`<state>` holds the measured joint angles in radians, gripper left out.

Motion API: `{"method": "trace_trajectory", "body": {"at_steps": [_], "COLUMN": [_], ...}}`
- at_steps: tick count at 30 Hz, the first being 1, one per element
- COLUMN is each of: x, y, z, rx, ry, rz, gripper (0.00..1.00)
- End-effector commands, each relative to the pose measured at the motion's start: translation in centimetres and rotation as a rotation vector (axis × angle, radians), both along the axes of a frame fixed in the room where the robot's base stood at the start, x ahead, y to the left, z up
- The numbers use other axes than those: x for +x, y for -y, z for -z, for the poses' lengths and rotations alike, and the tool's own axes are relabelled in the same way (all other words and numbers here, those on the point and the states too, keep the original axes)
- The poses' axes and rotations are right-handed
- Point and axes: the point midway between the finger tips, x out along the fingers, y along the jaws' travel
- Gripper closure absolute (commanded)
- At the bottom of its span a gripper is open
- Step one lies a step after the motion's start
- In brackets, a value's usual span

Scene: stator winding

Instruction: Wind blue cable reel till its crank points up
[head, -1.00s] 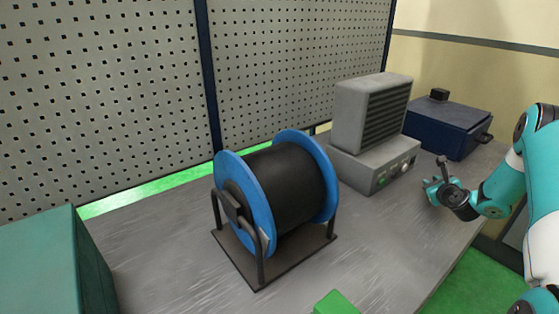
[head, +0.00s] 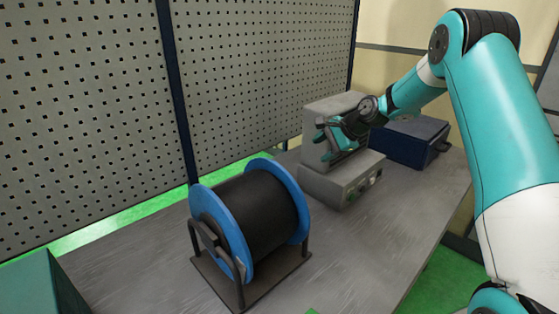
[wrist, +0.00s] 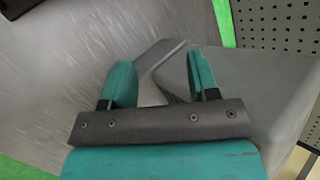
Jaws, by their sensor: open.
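The blue cable reel (head: 225,232) stands on the table in the head view, wound with black cable (head: 264,212) between two blue flanges. It sits in a dark stand (head: 238,290). A dark crank part (head: 206,236) shows at the near flange's hub, and a small grey piece (head: 240,268) shows lower right of it. The crank's exact direction is hard to tell behind the stand. My gripper (head: 326,138) is open and empty, raised right of the reel, in front of the grey louvred unit. The wrist view shows its two teal fingers (wrist: 160,75) spread apart; the reel is not clearly visible there.
The grey unit (head: 332,184) stands right of the reel, behind my gripper. A dark blue box (head: 405,142) stands farther right. A teal box (head: 40,290) is at the lower left. A pegboard wall (head: 90,110) runs behind the table. The table (head: 355,235) is clear at the front right.

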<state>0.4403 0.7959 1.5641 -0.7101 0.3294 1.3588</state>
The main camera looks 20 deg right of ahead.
Motion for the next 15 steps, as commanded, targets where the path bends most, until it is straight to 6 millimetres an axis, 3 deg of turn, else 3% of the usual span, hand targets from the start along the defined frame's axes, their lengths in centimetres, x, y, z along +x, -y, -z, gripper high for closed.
{"method": "trace_trajectory", "body": {"at_steps": [1,6,10,15], "x": [0.2,-0.6,-1.1,-0.9], "y": [-1.1,-3.5,-4.0,-4.8], "z": [-2.9,-7.6,-8.6,-7.4], "rx": [-0.006,-0.051,-0.079,-0.082], "ry": [-0.027,-0.136,-0.178,-0.19], "rz": [-0.073,-0.276,-0.342,-0.355], "gripper": [0.45,0.45,0.45,0.45]}}
